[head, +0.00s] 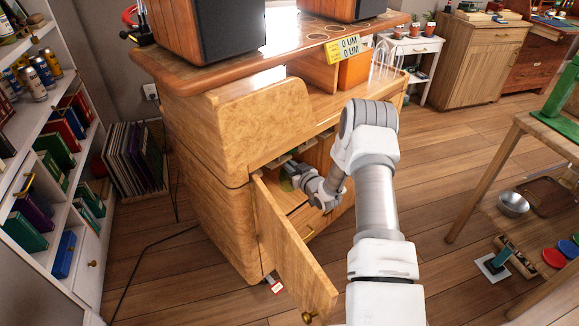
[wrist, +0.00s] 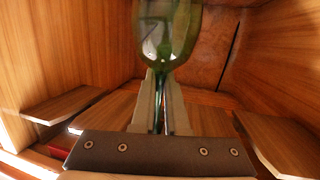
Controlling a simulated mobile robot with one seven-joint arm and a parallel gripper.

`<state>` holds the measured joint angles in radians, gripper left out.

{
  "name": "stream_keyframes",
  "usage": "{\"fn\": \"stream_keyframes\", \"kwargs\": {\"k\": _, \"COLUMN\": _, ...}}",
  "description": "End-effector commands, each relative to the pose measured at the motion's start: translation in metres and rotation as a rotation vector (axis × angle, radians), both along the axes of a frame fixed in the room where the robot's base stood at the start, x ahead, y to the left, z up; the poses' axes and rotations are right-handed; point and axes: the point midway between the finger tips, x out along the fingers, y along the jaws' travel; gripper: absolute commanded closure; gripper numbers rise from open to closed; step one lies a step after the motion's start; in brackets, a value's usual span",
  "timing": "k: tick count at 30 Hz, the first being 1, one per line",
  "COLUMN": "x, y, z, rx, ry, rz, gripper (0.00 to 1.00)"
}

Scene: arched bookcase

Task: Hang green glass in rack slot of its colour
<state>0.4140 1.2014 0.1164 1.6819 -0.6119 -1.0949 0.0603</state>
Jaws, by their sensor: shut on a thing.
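The green glass (wrist: 167,35) shows at the top of the wrist view, its clear green bowl just beyond my fingertips. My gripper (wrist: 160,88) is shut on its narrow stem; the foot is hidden. In the head view my gripper (head: 290,177) reaches inside the open cabinet, and a bit of green shows beside it. Small pale pieces (head: 280,161) sit under the cabinet's top edge, above my gripper. In the wrist view, wooden boards stand at left (wrist: 65,104) and right (wrist: 285,143), with more behind the fingers. I cannot make out the slot colours.
The cabinet door (head: 285,245) hangs open toward the front, left of my forearm. Wooden side walls (wrist: 60,45) close in on both sides of the glass. Dark speakers (head: 215,28) stand on the cabinet top. A table (head: 510,150) stands at right, with open floor between.

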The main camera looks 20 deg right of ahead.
Motion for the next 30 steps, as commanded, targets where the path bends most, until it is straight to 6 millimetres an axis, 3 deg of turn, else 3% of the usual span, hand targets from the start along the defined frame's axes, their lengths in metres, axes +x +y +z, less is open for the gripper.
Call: {"fn": "stream_keyframes", "kwargs": {"k": 30, "x": 0.014, "y": 0.007, "z": 0.0, "rx": -0.001, "ry": -0.001, "rz": 0.001, "gripper": 1.0}}
